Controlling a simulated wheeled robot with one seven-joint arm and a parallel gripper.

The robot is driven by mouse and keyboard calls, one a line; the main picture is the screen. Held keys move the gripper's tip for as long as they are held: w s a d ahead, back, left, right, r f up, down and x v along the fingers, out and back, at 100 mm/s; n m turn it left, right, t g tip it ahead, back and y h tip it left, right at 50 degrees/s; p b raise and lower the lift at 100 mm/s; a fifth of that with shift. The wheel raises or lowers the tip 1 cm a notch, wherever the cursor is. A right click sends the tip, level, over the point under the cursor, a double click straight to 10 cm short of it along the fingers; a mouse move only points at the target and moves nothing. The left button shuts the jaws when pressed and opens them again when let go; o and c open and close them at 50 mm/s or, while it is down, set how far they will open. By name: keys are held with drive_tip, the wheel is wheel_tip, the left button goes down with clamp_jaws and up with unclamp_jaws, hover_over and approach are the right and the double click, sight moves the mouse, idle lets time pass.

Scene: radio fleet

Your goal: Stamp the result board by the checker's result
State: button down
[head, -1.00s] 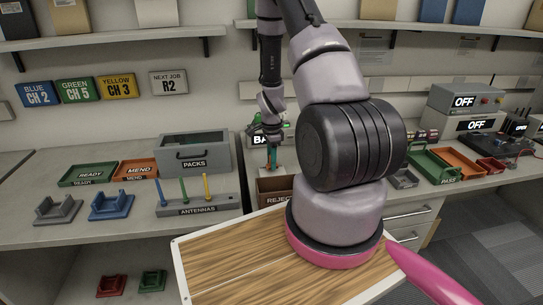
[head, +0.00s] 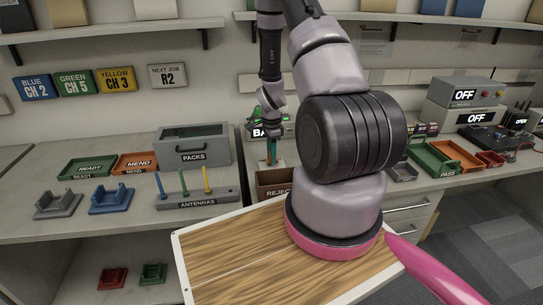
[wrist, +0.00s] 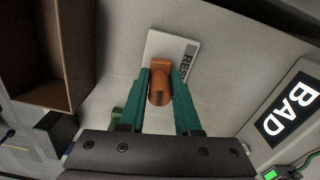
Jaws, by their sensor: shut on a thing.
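My gripper (wrist: 160,85) is shut on an orange-brown stamp (wrist: 160,84), held between its two green fingers. The white result board (wrist: 160,45), its label partly covered, lies below the stamp in the wrist view. I cannot tell whether the stamp touches it. The checker's screen (wrist: 290,108) reads BAD in the wrist view. In the head view my gripper (head: 271,152) is over the back bench, in front of the checker (head: 258,133), whose display is partly hidden by my arm.
A brown reject bin (head: 272,182) stands just in front of my gripper; its wall (wrist: 82,50) shows at left in the wrist view. A small green thing (wrist: 117,115) is partly hidden beside the left finger. An antenna rack (head: 197,200) stands left of the bin.

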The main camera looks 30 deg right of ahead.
drive_tip(key=shift+f, duration=0.5)
idle(1.2)
drive_tip(key=shift+r, duration=0.1)
drive_tip(key=shift+r, duration=3.45)
drive_tip(key=shift+d, duration=0.1)
